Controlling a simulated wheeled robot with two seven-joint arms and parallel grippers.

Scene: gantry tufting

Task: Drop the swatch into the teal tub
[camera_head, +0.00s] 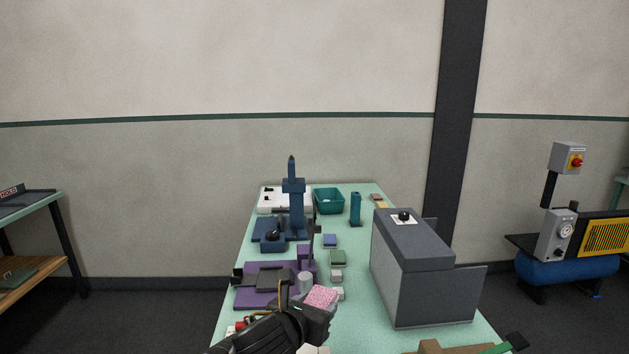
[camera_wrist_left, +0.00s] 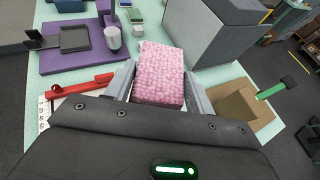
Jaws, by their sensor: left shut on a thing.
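The swatch is a pink, speckled, block-like piece (camera_wrist_left: 160,73). In the left wrist view it sits between the two fingers of my left gripper (camera_wrist_left: 158,88), which is shut on it. In the head view the swatch (camera_head: 320,297) is at the near part of the table, held at the end of my left gripper (camera_head: 318,304). The teal tub (camera_head: 328,201) stands at the far end of the table, well beyond the gripper. Its inside is mostly hidden. My right gripper is not in view.
A tall blue press (camera_head: 294,207) and purple fixture (camera_head: 262,296) stand on the left of the mint table. A large grey box (camera_head: 411,270) stands on the right. Small blocks, one green (camera_head: 338,257), lie between. A teal post (camera_head: 355,209) stands right of the tub.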

